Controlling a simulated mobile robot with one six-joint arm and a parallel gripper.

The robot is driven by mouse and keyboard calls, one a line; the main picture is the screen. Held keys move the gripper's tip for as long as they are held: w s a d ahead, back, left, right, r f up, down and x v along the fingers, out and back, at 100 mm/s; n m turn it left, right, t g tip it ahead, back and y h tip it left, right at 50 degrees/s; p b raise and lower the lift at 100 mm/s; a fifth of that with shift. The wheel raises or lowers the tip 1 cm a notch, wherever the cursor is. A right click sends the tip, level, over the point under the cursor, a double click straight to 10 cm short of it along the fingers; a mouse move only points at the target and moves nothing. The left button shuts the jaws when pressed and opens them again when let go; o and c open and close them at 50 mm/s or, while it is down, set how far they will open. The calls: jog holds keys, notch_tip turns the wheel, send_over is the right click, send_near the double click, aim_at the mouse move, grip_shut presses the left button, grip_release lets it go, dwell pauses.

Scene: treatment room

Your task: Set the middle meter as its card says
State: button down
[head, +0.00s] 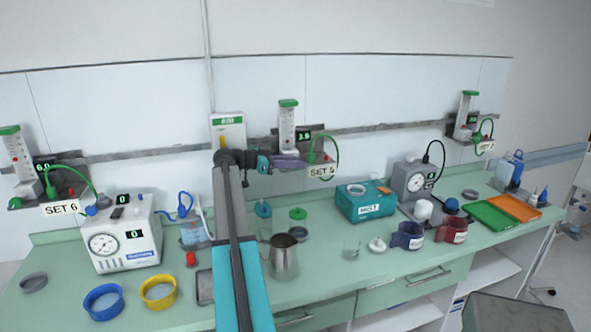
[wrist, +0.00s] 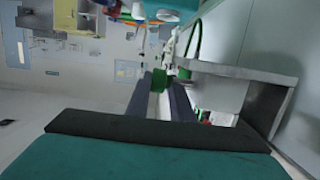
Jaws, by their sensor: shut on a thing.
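The middle meter (head: 288,122) is a white upright tube with a green cap, mounted on the wall rail. Its small dark display (head: 304,135) shows green digits that look like 3.8, but they are too small to be sure. Its card (head: 321,172) below reads SET 5. My gripper (head: 291,163) reaches the foot of this meter from the left and hides its lower front. In the wrist view, my gripper (wrist: 156,96) has its dark fingers closed about the meter's green knob (wrist: 158,84).
A left meter (head: 18,158) with a SET 6 card and a right meter (head: 466,112) are on the same rail. A green hose (head: 323,143) curves right of the middle meter. The counter below holds a metal jug (head: 284,257) and a teal device (head: 364,204).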

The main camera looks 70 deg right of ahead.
jog(key=shift+s+a+f+g+h+b, duration=0.2)
jog(key=shift+f+g+h+b, duration=0.4)
jog(key=shift+b, duration=1.5)
jog(key=shift+r+g+b, duration=0.3)
jog(key=shift+g+b, duration=0.1)
jog(key=shift+b, duration=0.15)
jog(key=c, duration=1.7)
grip_release()
jog(key=shift+c, duration=0.2)
jog(key=shift+o, duration=0.3)
jog(key=shift+r, duration=0.2)
jog(key=shift+w+a, duration=0.1)
jog(key=shift+w, duration=0.1)
jog(key=shift+w+a, duration=0.15)
jog(key=shift+w, duration=0.05)
jog(key=b+v, duration=0.1)
jog(key=v, duration=0.5)
jog(key=shift+w+a+b, duration=0.2)
jog(key=shift+a+b, duration=0.05)
jog(key=shift+b, duration=0.1)
